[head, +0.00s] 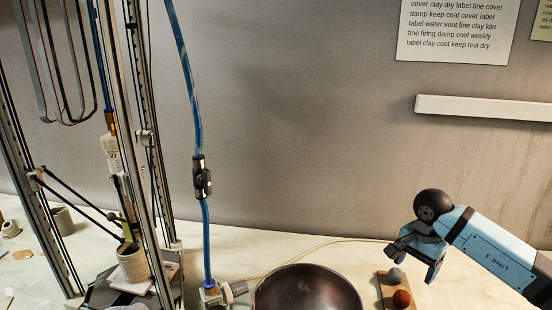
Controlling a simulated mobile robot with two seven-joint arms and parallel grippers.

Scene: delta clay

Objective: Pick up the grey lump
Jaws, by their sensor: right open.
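The grey lump (396,278) is a small round ball on a brown board (385,293) at the bottom right of the head view. A reddish-brown lump (402,299) sits on the same board, just in front of it. My right gripper (411,264) is open and empty. It comes in from the right and points down and to the left, and in the picture its fingers are just above and to the right of the grey lump. I cannot tell the exact height gap. My left gripper is not in view.
A dark round bowl (307,291) stands left of the board. A blue hose with a valve (202,178) hangs down further left. A tall metal-framed machine with a small clay pot (133,263) fills the left side. A white shelf (485,108) is on the wall above my right arm.

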